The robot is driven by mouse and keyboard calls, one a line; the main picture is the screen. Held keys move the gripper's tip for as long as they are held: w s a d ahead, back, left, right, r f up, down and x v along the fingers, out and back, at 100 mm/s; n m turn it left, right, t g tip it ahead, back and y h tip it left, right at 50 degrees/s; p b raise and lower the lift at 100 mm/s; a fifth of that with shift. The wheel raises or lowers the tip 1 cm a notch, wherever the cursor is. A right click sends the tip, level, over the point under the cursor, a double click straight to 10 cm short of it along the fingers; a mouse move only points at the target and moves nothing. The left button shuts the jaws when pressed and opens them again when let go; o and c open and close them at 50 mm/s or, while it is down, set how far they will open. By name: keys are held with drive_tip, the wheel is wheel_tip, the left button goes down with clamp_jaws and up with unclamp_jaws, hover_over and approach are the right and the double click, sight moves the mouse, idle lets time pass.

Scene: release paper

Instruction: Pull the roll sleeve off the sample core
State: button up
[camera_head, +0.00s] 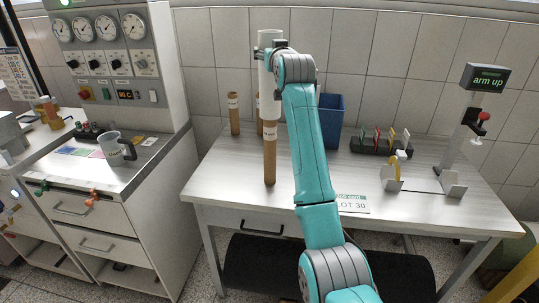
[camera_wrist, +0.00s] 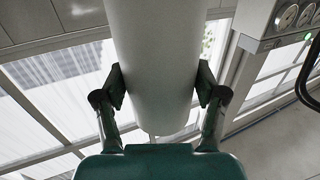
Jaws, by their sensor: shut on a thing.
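The roll sleeve (camera_head: 267,75) is a long white cylinder, upright above the front part of the table. My gripper (camera_head: 272,48) is shut on its upper part. In the wrist view, my gripper's two pads (camera_wrist: 160,88) press on opposite sides of the white sleeve (camera_wrist: 155,50). The sample core (camera_head: 269,160) is a brown cardboard tube with a white label, standing upright on the table directly below the sleeve. I cannot tell whether the core's top is still inside the sleeve.
Another brown tube (camera_head: 234,115) stands behind to the left. A blue bin (camera_head: 330,118) is partly hidden by my arm. A dark rack (camera_head: 381,145), a tape holder (camera_head: 393,175) and a stand with an "arm up" display (camera_head: 487,78) are right. The table's left front is clear.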

sight(271, 37)
drive_tip(key=shift+r, duration=1.95)
drive_tip(key=shift+d, duration=0.1)
